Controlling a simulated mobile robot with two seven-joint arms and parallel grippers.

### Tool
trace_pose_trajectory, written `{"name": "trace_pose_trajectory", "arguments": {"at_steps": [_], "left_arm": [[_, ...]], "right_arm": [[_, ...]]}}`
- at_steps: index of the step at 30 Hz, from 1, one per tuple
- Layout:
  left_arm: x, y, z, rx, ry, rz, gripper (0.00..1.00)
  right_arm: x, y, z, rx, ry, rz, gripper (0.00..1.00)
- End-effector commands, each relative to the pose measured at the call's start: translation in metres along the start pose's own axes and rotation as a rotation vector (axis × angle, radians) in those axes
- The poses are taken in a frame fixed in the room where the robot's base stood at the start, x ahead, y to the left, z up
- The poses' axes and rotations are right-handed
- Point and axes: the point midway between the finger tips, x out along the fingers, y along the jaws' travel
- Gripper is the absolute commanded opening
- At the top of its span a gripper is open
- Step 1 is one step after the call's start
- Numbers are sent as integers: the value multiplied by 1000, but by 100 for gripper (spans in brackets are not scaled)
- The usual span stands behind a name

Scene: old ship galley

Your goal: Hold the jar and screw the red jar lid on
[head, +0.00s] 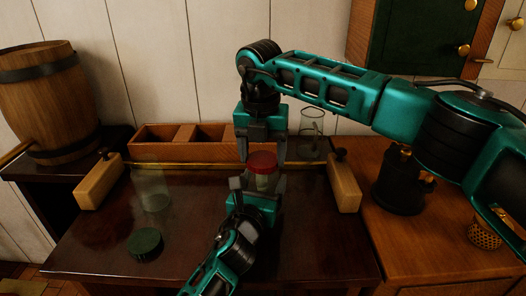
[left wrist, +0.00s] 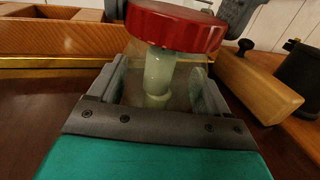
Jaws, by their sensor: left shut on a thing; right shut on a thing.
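The clear jar (left wrist: 158,90) stands upright between the fingers of my left gripper (left wrist: 155,92), which is shut on it. Something pale shows inside the jar. In the head view my left gripper (head: 256,196) comes up from below, and the jar (head: 263,183) is mostly hidden by it. The red jar lid (head: 262,161) is directly above the jar's mouth; it also shows in the left wrist view (left wrist: 174,27). My right gripper (head: 262,152) points down from above and is shut on the lid. I cannot tell whether the lid's threads are engaged.
A green lid (head: 146,244) and an empty glass jar (head: 151,188) are on the left of the dark table (head: 310,245). A wooden compartment box (head: 160,152), a brass rail and another glass (head: 311,130) are behind. Wooden blocks (head: 344,184) (head: 99,182) flank the table.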

Motion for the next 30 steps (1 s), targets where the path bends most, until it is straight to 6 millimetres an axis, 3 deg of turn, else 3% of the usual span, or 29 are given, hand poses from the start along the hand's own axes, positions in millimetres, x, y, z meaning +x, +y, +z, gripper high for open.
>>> {"name": "trace_pose_trajectory", "arguments": {"at_steps": [24,30], "left_arm": [[0,0,-1,0,2,1,0],[0,0,-1,0,2,1,0]], "right_arm": [[0,3,4,1753,-1,-211,43],[0,3,4,2077,-1,-251,43]]}}
